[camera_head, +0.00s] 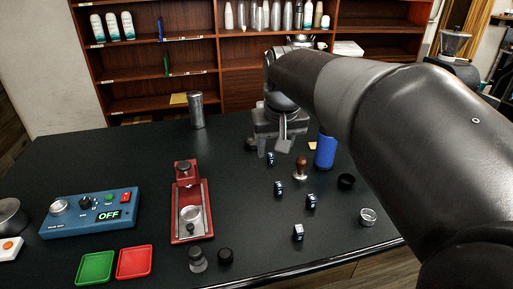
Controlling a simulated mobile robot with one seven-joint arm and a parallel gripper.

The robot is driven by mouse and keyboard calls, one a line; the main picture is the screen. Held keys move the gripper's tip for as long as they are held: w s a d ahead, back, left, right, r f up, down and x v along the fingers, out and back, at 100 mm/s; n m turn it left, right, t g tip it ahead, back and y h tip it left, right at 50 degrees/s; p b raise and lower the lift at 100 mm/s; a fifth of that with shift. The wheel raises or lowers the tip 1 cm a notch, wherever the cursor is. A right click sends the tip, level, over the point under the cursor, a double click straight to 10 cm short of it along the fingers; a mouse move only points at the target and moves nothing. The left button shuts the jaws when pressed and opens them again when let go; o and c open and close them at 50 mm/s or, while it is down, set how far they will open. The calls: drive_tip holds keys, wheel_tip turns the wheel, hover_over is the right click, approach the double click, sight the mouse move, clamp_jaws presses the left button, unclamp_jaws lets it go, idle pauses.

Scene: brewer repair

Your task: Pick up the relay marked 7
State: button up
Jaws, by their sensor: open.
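Several small dark relays with white marked faces stand on the black table: one (270,159) just below my gripper, one (278,188) nearer, one (311,201) to its right, and one (298,232) nearest the front edge. Their marks are too small to read, so I cannot tell which is marked 7. My gripper (273,148) is open and points down above the farthest relay, with its fingers close to it in the picture. I see nothing between the fingers. Whether they touch the relay I cannot tell.
A red press-like device (181,222) stands left. A blue control box (90,212) reads OFF. Green (95,267) and red (134,262) trays lie front left.

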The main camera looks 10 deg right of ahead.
drive_tip(key=w+d+g, duration=0.1)
drive_tip(key=w+d, duration=0.1)
drive_tip(key=w, duration=0.7)
drive_tip(key=g, duration=0.3)
hover_over(271, 154)
wheel_tip(271, 154, down, 12)
wheel_tip(271, 154, down, 10)
drive_tip(key=shift+s+f, duration=0.1)
drive_tip(key=shift+f, duration=0.15)
drive_tip(key=shift+c, duration=0.5)
clamp_jaws()
